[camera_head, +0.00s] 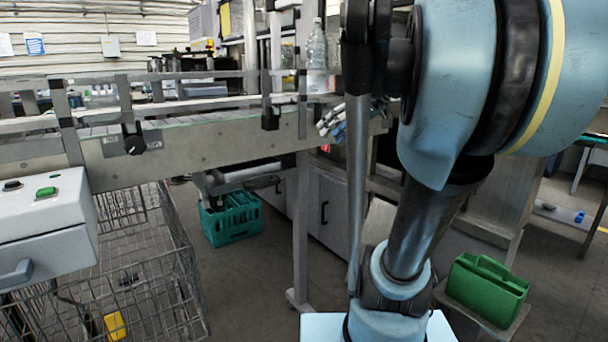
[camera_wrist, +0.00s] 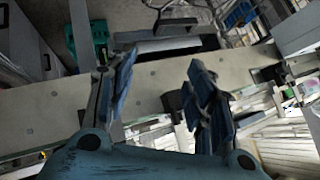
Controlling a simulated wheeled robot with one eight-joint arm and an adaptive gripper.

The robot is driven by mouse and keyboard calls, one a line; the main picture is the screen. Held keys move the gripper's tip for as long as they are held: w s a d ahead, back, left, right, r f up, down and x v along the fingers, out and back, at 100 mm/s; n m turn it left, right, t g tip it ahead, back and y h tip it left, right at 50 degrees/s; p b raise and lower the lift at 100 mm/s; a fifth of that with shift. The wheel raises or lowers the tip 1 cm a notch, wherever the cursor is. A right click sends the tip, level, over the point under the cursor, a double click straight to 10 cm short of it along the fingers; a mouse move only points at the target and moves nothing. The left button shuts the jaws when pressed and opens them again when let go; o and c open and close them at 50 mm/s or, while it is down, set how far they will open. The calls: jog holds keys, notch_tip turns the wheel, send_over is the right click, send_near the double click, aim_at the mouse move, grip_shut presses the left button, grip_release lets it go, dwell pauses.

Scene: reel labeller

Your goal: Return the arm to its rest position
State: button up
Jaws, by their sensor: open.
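My gripper (camera_wrist: 162,62) is open in the wrist view, its two blue fingers apart with nothing between them. It points at the conveyor's side beam (camera_wrist: 60,112), which runs behind the fingers. In the head view my arm (camera_head: 450,100) fills the right half, raised and bent in front of the conveyor.
The conveyor (camera_head: 210,140) with its rails crosses the left and middle. A clear bottle (camera_head: 317,55) stands on it. Below are a teal crate (camera_head: 232,219) and a wire cart (camera_head: 125,265). A white control box (camera_head: 45,225) is at left, a green container (camera_head: 488,290) at lower right.

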jog(key=s+d+f+m+h, duration=0.2)
jog(key=s+f, duration=0.3)
jog(key=f, duration=0.5)
jog(key=s+d+f+m+h, duration=0.2)
jog(key=s+d+f+h, duration=0.2)
jog(key=f, duration=0.6)
jog(key=s+d+f+m+g+h, duration=0.1)
jog(key=s+d+f+m+h, duration=0.1)
jog(key=s+f, duration=0.4)
notch_tip(320, 180, down, 4)
jog(key=shift+s+d+f+h, duration=0.15)
jog(key=shift+d+h, duration=0.35)
jog(key=shift+d, duration=0.65)
jog(key=shift+w+f, duration=0.15)
jog(key=shift+w, duration=0.25)
